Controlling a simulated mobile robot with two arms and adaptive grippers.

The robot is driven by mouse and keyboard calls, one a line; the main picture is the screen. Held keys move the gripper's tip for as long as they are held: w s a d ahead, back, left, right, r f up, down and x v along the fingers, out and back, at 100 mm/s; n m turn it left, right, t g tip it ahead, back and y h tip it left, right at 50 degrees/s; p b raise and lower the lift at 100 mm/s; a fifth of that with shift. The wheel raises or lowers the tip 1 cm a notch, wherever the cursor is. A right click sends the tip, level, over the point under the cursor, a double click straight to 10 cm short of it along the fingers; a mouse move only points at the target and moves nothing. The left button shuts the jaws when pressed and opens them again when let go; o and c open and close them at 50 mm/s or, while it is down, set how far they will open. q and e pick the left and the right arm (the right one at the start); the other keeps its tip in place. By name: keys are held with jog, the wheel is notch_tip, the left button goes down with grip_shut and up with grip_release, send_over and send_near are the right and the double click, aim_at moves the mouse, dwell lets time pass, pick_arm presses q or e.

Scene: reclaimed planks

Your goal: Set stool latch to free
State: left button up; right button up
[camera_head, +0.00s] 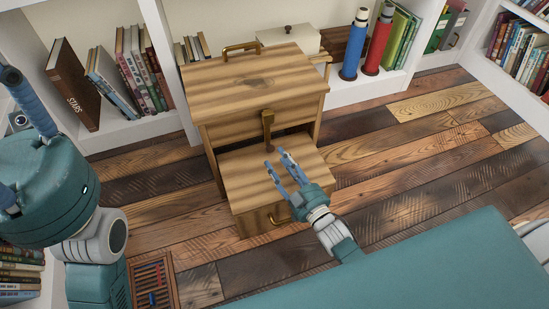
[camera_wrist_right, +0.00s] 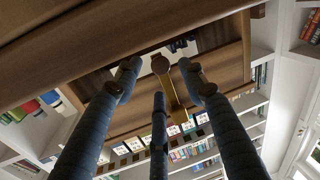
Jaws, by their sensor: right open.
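The wooden step stool (camera_head: 235,88) stands on the plank floor, with a lower step (camera_head: 290,178) at its front. Its brass latch (camera_head: 267,130) hangs on the front, just under the top step. In the right wrist view the latch (camera_wrist_right: 172,92) shows a round pivot and a narrow bar, seen between the fingers. My right gripper (camera_head: 277,160) is open and empty in front of the stool, just below the latch, with no clear contact. Its blue fingers (camera_wrist_right: 160,85) are spread in the right wrist view. Blue finger parts of my left gripper (camera_head: 32,105) show at the left edge; their opening is unclear.
Shelves with books (camera_head: 130,65) stand behind and left. A blue bottle (camera_head: 353,45) and a red bottle (camera_head: 378,42) stand on the low shelf at the back right. A slatted floor grate (camera_head: 152,285) lies at the lower left. The floor right of the stool is clear.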

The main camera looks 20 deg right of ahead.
aim_at(272, 151)
jog(key=shift+b+x, duration=0.5)
jog(key=shift+x, duration=1.3)
grip_shut()
